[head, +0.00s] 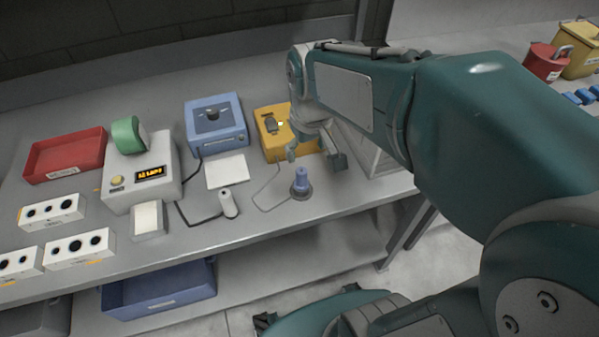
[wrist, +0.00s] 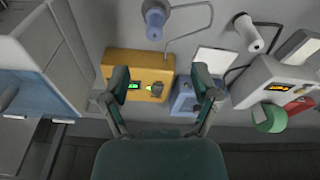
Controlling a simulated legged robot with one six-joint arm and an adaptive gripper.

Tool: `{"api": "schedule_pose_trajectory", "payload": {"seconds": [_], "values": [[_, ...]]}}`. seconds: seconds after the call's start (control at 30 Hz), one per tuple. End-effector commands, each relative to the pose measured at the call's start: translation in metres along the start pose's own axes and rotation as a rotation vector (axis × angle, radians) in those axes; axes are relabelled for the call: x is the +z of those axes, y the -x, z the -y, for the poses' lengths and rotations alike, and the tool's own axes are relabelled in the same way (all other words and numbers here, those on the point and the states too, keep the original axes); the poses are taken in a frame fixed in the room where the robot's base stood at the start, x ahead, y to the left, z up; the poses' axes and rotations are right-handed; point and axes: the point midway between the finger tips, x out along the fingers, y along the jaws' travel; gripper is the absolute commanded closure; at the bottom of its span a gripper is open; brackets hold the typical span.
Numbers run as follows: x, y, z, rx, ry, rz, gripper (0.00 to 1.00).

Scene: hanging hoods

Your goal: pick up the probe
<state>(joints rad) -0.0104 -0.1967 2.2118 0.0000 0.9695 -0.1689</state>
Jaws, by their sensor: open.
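A blue cylindrical probe (head: 301,177) stands upright in a round dark base near the front edge of the bench. A thin cable runs from it toward the yellow meter (head: 268,150). In the wrist view the probe (wrist: 155,20) is near the top edge, beyond the fingertips. My gripper (head: 316,158) is open and empty, above the bench in front of the yellow meter, a little behind and right of the probe. In the wrist view my gripper (wrist: 160,76) has its fingers wide apart, with the yellow meter (wrist: 135,62) showing between them.
A white corded handheld piece (head: 229,204) lies left of the probe, by a white pad (head: 226,171). A blue device (head: 216,127), a white display unit (head: 140,178) and a red tray (head: 64,156) stand farther left. A grey cabinet (head: 372,158) is right of my gripper.

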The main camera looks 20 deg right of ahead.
Motion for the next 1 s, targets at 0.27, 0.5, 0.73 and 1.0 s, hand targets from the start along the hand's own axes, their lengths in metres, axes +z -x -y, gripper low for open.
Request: {"api": "schedule_pose_trajectory", "payload": {"seconds": [0.27,0.5,0.73,1.0], "values": [[-0.035,-0.048,-0.004,-0.029,0.073,0.138,0.21],[-0.036,-0.068,-0.004,-0.034,0.084,0.159,0.21],[-0.030,-0.103,-0.004,-0.034,0.083,0.157,0.21],[-0.025,-0.129,-0.008,-0.034,0.082,0.158,0.21]]}}
